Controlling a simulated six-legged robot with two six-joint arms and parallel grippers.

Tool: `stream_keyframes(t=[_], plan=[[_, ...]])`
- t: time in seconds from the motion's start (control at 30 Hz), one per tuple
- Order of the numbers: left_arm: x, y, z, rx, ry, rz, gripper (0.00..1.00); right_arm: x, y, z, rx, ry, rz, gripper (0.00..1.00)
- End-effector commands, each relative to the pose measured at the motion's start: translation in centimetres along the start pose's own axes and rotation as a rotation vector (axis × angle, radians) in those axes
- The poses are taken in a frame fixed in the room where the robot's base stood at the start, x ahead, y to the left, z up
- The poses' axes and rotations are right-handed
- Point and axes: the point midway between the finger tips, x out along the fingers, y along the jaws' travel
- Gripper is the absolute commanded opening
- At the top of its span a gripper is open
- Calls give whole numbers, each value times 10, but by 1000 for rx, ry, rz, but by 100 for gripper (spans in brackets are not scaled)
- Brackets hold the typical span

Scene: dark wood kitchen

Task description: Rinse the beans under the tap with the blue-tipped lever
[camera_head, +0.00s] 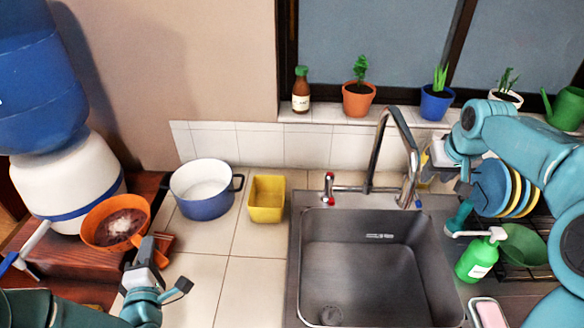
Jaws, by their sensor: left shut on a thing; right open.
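An orange bowl-shaped vessel (92,228) with dark reddish beans (118,226) inside is at the left, over the wooden counter. My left gripper (148,256) is shut on the vessel's orange handle side; the exact grip is partly hidden. The tap (372,150) arches up behind the sink (375,255). A red-tipped lever (330,182) is on its left and a blue-tipped lever (418,203) is low on its right. My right gripper (452,168) is open, right of the tap's spout and above the blue-tipped lever, apart from it.
A blue pot (206,206) and a yellow square container (266,200) stand between the vessel and the sink. A large water dispenser (75,185) is at the far left. A green soap bottle (476,262) and a dish rack with plates (492,190) crowd the right. The sink basin is empty.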

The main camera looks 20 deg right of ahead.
Motion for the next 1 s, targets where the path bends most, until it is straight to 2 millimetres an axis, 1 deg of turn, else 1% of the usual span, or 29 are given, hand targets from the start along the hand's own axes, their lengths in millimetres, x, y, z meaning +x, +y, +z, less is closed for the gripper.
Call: stream_keyframes(t=[0.13,0.23,0.37,0.4,0.6,0.7,0.8,1.0], plan=[[-3,2,0,1,0,4,0,2,1,3,0,-1,1,40],[-5,3,0,1,0,3,0,13,2,5,1,-3,1,40],[-8,6,0,1,0,3,0,38,2,7,0,-5,1,40],[-8,8,-1,1,0,3,0,47,2,7,1,-6,1,40],[-8,13,-1,1,0,3,0,87,2,7,1,-4,0,40],[-8,16,-1,1,0,3,0,102,2,6,1,-3,1,40],[-7,17,-1,1,0,3,0,112,1,6,0,-1,1,40],[-5,17,-1,1,0,4,0,118,0,4,0,1,1,40]])
